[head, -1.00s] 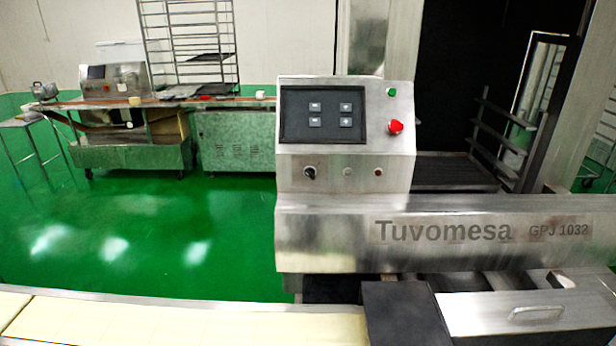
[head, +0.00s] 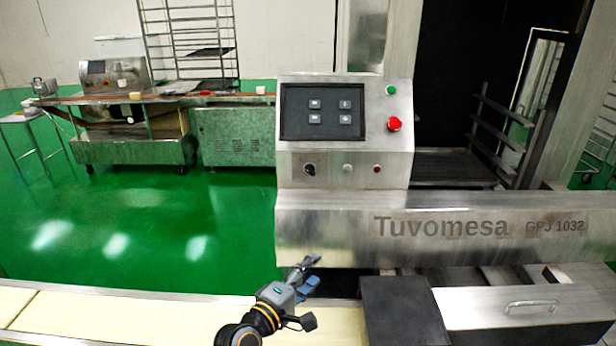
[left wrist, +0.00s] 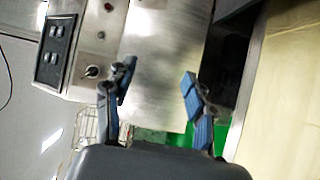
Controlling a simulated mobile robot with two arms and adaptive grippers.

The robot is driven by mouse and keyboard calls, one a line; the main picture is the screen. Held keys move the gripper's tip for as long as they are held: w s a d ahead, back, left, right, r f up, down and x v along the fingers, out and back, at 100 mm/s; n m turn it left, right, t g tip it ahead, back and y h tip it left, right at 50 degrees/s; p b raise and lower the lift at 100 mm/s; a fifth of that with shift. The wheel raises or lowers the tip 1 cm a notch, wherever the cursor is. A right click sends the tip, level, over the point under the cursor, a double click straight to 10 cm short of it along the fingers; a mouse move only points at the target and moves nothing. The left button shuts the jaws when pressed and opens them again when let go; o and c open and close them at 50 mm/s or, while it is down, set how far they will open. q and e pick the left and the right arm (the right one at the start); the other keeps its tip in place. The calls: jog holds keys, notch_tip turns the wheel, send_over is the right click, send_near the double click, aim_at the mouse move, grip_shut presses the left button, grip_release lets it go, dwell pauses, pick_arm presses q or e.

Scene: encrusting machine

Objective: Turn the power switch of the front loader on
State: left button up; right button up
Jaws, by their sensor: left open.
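The front loader's steel control panel (head: 345,155) stands in the middle of the head view, above a body marked Tuvomesa. The black rotary power switch (head: 310,169) is at the panel's lower left; it also shows in the left wrist view (left wrist: 92,72), near the left fingertip. My left gripper (head: 308,272) is below the panel, in front of the loader's lower edge, with blue-padded fingers. In the left wrist view its fingers (left wrist: 156,75) are spread wide with nothing between them. The switch is apart from the fingers in the head view. My right gripper is not in view.
The panel also carries a dark screen (head: 322,113), a green button (head: 391,90) and a red emergency button (head: 394,124). A pale conveyor belt (head: 120,318) runs along the front. A dark box (head: 402,312) sits right of the gripper. Green floor (head: 150,230) is open at left.

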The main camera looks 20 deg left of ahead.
aim_at(310, 172)
pick_arm(q)
jog(key=w+a+r+n+t+y, duration=0.5)
jog(key=w+a+r+n, duration=0.3)
jog(key=n, duration=0.4)
jog(key=x, duration=0.8)
jog(key=d+x, duration=0.1)
jog(key=x, duration=0.4)
jog(key=shift+s+r, duration=0.1)
jog(key=shift+r, duration=0.2)
grip_shut()
